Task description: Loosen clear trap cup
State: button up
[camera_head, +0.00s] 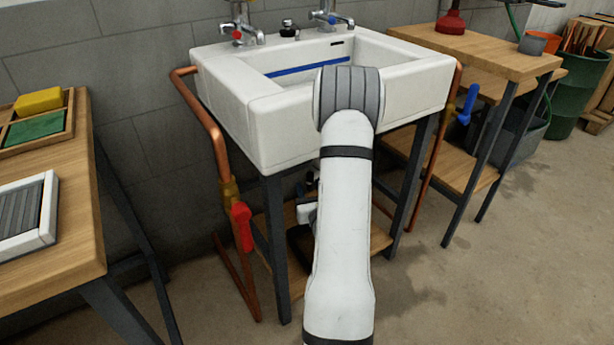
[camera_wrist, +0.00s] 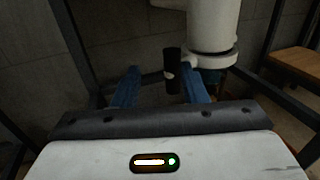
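In the wrist view, a white drain trap body (camera_wrist: 212,22) hangs at the upper right, with a dark ring and a white collar (camera_wrist: 212,61) below it. I cannot make out the clear cup for certain; something dim and coloured shows below the collar, partly behind my right finger. My gripper (camera_wrist: 160,88) has two blue fingers spread apart, pointing toward the trap. The right finger overlaps the area just under the collar; I cannot tell whether it touches. A dark upright cylinder (camera_wrist: 172,66) with a pale mark shows between the fingers. In the head view my arm hides most of the under-sink area.
A white sink (camera_head: 245,125) stands on a dark-legged frame with a wooden lower shelf (camera_head: 378,238). Copper pipes with a red-handled valve (camera_head: 241,226) and a blue-handled valve (camera_head: 468,104) flank it. Wooden benches (camera_head: 75,205) stand on both sides.

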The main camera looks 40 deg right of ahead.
jog(key=shift+s+a, duration=0.15)
jog(key=shift+s, duration=0.25)
jog(key=shift+r, duration=0.1)
jog(key=shift+c, duration=0.5)
